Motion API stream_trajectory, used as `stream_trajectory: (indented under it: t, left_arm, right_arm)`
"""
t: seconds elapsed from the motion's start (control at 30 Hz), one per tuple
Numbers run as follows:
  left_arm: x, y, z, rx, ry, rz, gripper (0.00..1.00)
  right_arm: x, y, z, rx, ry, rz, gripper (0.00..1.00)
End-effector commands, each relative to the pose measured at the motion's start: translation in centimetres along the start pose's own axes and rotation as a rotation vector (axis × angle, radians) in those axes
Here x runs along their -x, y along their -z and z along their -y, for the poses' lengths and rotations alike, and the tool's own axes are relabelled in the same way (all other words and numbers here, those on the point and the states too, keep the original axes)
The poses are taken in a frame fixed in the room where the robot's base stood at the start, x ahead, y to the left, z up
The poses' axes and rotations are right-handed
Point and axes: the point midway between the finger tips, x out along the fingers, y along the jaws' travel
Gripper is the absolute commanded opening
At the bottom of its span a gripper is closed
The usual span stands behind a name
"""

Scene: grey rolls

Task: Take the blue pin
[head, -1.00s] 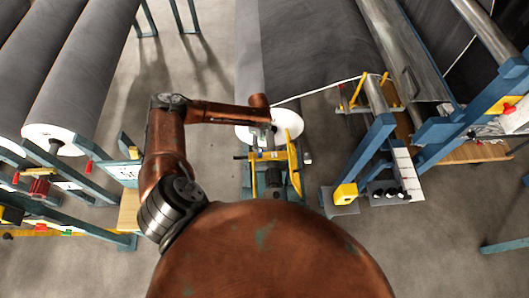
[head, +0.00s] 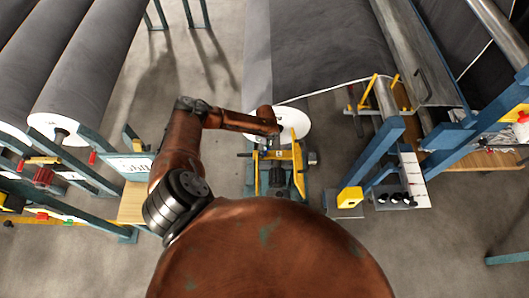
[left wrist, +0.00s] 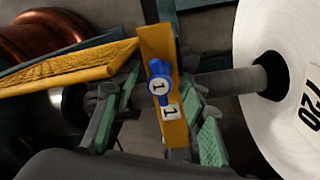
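The blue pin (left wrist: 155,72) is in the left wrist view. It sits at an orange-yellow upright bar (left wrist: 150,45), with a white tag marked 1 on it and another 1 on the bar below. My left gripper (left wrist: 157,100) is open, with one green-padded finger on each side of the bar and pin. I cannot tell whether the fingers touch anything. In the head view the left gripper (head: 263,143) hangs over the yellow-framed roll stand, and the pin is too small or hidden to make out. My right gripper is not in view.
A white roll end (head: 293,121) and its shaft are close to the right of the left gripper. The yellow stand frame (head: 298,160) surrounds that spot. Grey rolls (head: 85,75) lie at the left. Blue machine frames (head: 375,150) stand at the right. Bare floor lies between.

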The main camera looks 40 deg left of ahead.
Motion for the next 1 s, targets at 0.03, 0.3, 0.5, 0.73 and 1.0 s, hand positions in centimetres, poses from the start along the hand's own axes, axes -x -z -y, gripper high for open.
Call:
stream_trajectory:
  t: [0.03,0.3,0.5,0.73,1.0]
  left_arm:
    - [0.01,-0.02,-0.02,0.0,0.0,0.0,0.4]
    - [0.03,-0.04,-0.04,0.001,-0.001,0.0,0.26]
    - [0.04,-0.05,-0.04,0.001,-0.001,0.0,0.12]
    - [0.04,-0.05,-0.04,0.001,-0.001,0.0,0.0]
    - [0.15,-0.05,-0.01,0.001,0.0,0.0,0.0]
  right_arm:
    - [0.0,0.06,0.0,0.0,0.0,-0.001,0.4]
    - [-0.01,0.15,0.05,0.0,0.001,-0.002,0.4]
    - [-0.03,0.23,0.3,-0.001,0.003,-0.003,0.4]
    - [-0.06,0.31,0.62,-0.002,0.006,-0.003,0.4]
    - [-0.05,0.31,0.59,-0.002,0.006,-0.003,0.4]
